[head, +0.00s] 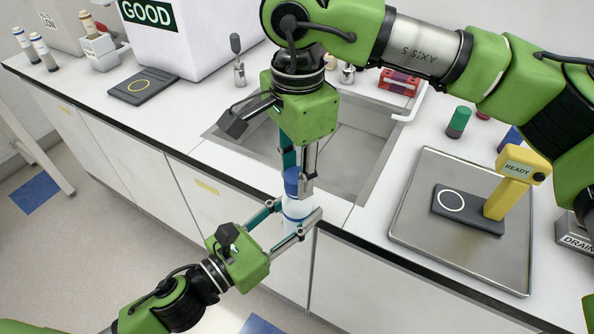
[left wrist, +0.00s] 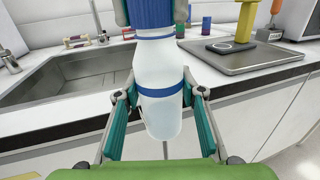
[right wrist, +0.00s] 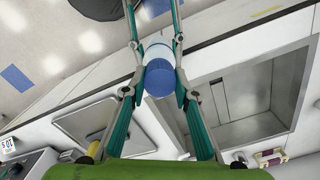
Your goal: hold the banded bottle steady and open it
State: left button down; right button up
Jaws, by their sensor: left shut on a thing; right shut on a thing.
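The banded bottle (head: 297,213) is white with a blue band and a blue cap (head: 292,183). It is held upright in the air just in front of the counter edge by the sink. My left gripper (head: 294,222) is shut on the bottle's body; in the left wrist view its fingers flank the bottle (left wrist: 160,112) at the band. My right gripper (head: 299,182) comes from above and is shut on the cap. In the right wrist view its fingers sit on both sides of the cap (right wrist: 160,78). I cannot tell whether the cap has turned.
A sink (head: 350,150) lies behind the bottle. To the right, a metal tray (head: 415,235) holds a dark pad with a white ring (head: 450,201) and a yellow READY post (head: 515,180). A green-capped bottle (head: 458,122) and a red rack (head: 398,84) stand farther back.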

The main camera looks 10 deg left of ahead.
jog(key=shift+r, duration=0.2)
jog(key=shift+r, duration=0.95)
